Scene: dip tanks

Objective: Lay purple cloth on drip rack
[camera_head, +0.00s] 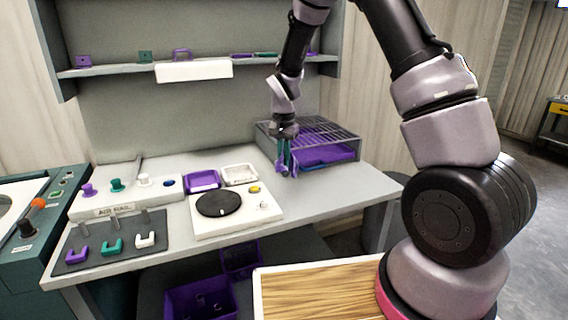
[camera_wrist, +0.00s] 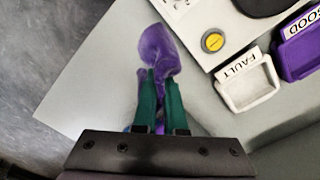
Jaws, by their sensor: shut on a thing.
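The purple cloth (camera_wrist: 158,50) is pinched between the green fingers of my gripper (camera_wrist: 160,84) and bunches out past their tips in the wrist view. In the head view my gripper (camera_head: 287,163) points down, with a little purple cloth showing at its fingertips. The drip rack (camera_head: 342,137) is a grey frame with bars on top and purple below, at the back right of the bench. My gripper appears at the rack's front left side, over or beside the grey bench top. The head view does not show clearly whether the cloth touches anything.
A purple GOOD tray (camera_head: 202,181) and a white FAULT tray (camera_head: 239,174) lie left of my gripper. A white unit with a black disc (camera_head: 218,204) stands in front of them. A shelf (camera_head: 120,70) runs above the bench. The bench's front right (camera_head: 335,195) is clear.

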